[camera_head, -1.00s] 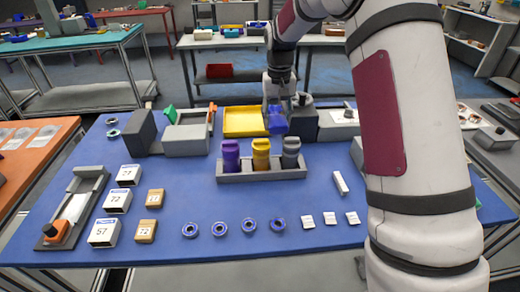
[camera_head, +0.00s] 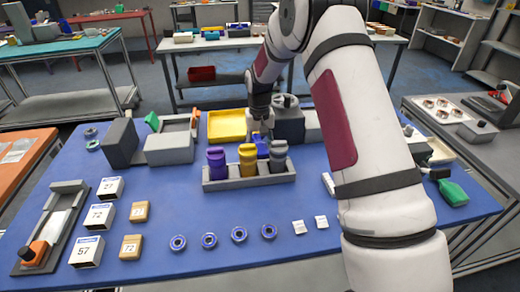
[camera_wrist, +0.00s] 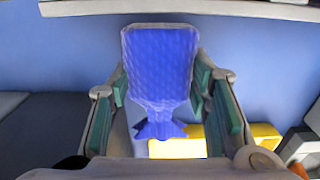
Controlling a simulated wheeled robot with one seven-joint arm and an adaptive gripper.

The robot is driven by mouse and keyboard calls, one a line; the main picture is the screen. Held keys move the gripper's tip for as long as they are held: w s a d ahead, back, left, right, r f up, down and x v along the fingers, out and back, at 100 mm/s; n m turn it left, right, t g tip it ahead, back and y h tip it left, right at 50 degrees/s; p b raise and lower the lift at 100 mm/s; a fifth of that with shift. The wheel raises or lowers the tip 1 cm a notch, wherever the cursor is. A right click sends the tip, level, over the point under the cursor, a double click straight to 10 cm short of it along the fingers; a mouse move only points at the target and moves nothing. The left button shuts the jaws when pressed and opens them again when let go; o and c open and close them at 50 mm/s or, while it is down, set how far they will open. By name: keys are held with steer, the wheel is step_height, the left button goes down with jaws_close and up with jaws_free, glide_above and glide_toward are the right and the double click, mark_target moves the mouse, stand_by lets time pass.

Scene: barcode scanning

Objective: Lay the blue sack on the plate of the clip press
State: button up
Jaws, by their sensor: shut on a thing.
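The blue sack (camera_head: 262,146) is between the fingers of my gripper (camera_head: 262,132), just behind the rack of upright bottles in the head view. In the wrist view the sack (camera_wrist: 160,68) shows a quilted body and a gathered, flared end. The green-padded fingers of my gripper (camera_wrist: 160,85) are closed on its two sides. I cannot tell for sure which grey device is the clip press. A dark grey machine (camera_head: 288,124) stands right behind my gripper, partly hidden by my arm.
A grey rack (camera_head: 250,181) holds purple, yellow and grey bottles close to the sack. A yellow tray (camera_head: 226,125) lies behind left. A grey box device (camera_head: 168,149) stands farther left. Numbered boxes (camera_head: 88,252) and blue rings (camera_head: 209,240) lie nearer. Blue table (camera_head: 190,205) is bare between them.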

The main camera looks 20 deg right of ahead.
steer(key=shift+f, duration=0.6)
steer(key=shift+f, duration=0.1)
steer(key=o, duration=1)
steer(key=shift+c, duration=0.2)
steer(key=o, duration=0.3)
steer(key=shift+o, duration=0.2)
